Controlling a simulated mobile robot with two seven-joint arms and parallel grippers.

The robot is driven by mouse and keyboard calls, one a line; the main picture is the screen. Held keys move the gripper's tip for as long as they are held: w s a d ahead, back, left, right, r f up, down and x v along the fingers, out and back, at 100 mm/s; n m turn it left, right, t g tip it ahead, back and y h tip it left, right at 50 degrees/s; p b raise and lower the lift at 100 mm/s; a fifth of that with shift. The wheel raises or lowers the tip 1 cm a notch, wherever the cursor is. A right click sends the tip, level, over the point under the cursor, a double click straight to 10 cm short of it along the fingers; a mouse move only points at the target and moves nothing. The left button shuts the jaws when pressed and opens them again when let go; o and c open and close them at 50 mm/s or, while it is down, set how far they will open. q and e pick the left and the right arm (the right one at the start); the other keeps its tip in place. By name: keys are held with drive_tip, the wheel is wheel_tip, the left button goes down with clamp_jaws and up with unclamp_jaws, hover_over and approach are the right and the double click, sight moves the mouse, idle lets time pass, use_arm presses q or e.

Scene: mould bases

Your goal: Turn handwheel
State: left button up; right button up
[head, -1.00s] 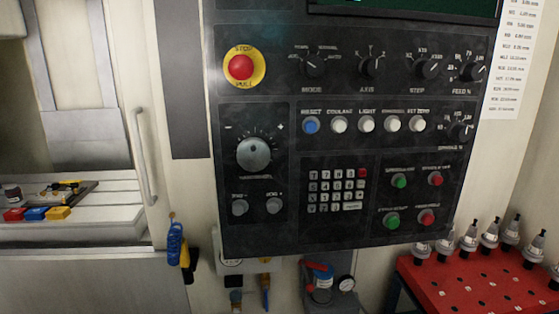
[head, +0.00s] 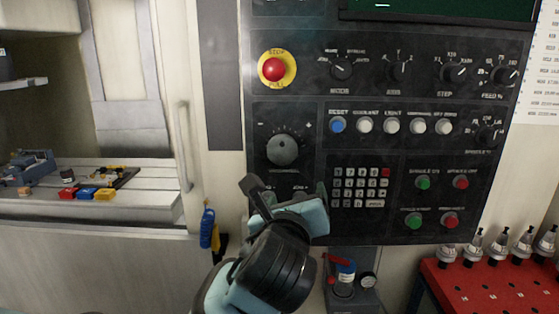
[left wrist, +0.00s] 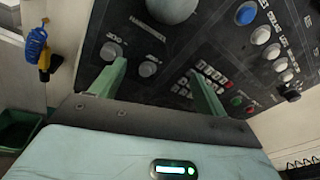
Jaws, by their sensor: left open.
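The handwheel (head: 282,150) is a round grey knob between minus and plus marks on the left part of the black control panel (head: 310,140). In the left wrist view the handwheel (left wrist: 172,7) is cut off by the top edge. My left gripper (head: 287,190) is open in front of the panel, just below the handwheel in the head view. In the left wrist view its two green fingers (left wrist: 157,66) are apart with nothing between them, and the handwheel lies beyond their tips. My right gripper is not in view.
A red stop button (head: 273,69) on a yellow ring sits above the handwheel. Two small knobs below it (left wrist: 148,69) show near the fingers. A keypad (head: 360,187) is to the right. A red rack (head: 480,285) with tool holders stands lower right. A door handle (head: 183,145) is at left.

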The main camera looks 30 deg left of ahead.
use_arm(q)
drive_tip(key=m+y, duration=0.1)
drive_tip(key=y, duration=0.1)
approach(282, 152)
drive_tip(key=w, duration=0.1)
drive_tip(key=shift+a+x, duration=0.2)
drive_tip(key=shift+x, duration=3.95)
drive_tip(key=shift+s, duration=0.1)
drive_tip(key=shift+c, duration=0.3)
drive_tip(key=c, duration=0.9)
